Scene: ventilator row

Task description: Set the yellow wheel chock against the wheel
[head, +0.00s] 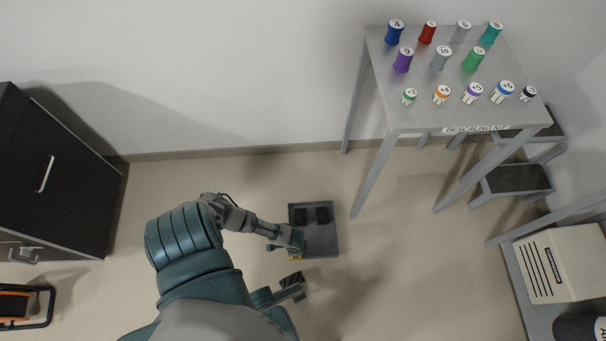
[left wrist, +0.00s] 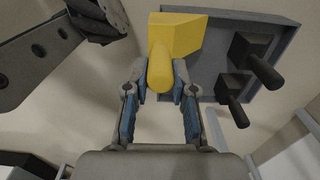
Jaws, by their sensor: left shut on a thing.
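The yellow wheel chock (left wrist: 172,40) has a wedge-shaped body and a rounded handle. In the left wrist view my left gripper (left wrist: 160,84) is shut on the handle, one finger on each side. In the head view the chock (head: 295,258) shows only as a small yellow patch beside my left gripper (head: 296,243), at the left edge of a grey tray (head: 331,250). I cannot tell whether the chock touches the tray. My right gripper (head: 291,286) is below it in the head view, its jaw state unclear. I see no wheel that I can identify.
Two black handled blocks (head: 321,215) lie in the tray. A grey table (head: 390,110) with several labelled containers stands upper right, beside a step stool (head: 518,178). A dark cabinet (head: 50,180) is at left. Floor right of the tray is clear.

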